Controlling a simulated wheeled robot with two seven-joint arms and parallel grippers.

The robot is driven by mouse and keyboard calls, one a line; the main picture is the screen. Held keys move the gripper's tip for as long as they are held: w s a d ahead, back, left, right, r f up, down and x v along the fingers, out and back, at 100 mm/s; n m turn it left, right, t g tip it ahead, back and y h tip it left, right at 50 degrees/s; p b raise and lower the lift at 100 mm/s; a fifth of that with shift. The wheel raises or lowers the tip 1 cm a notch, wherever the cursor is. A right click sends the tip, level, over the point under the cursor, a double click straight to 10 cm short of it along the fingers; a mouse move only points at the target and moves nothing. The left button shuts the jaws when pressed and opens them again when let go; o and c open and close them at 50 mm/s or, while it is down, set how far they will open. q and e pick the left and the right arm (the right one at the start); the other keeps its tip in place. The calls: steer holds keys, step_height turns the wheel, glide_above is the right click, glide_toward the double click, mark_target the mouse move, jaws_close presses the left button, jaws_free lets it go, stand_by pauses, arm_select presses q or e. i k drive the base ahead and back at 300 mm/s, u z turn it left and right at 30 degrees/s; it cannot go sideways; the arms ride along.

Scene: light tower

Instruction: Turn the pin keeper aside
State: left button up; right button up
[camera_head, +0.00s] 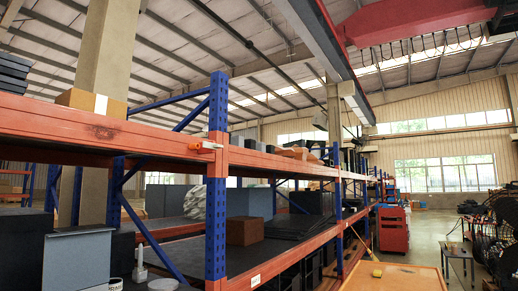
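I cannot make out a pin keeper for certain in the head view. A small orange and white fitting (205,147) sits on the face of the upper orange shelf beam, beside the blue post; it is too small to tell what it is. A small yellow object (377,272) lies on an orange-topped surface (415,280) at the bottom right. Neither of my grippers is in view, so I cannot see where they are or whether they hold anything.
A rack with orange beams (100,127) and blue posts (216,190) fills the left and middle. It holds a cardboard box (92,101), a brown box (245,231) and a grey panel (77,262). A red cabinet (393,229) stands farther back. Open floor (430,226) shows at right.

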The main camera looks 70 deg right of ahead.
mark_target(208, 145)
steer(key=z, duration=1.85)
steer(key=i, duration=1.4)
steer(key=u, duration=0.1)
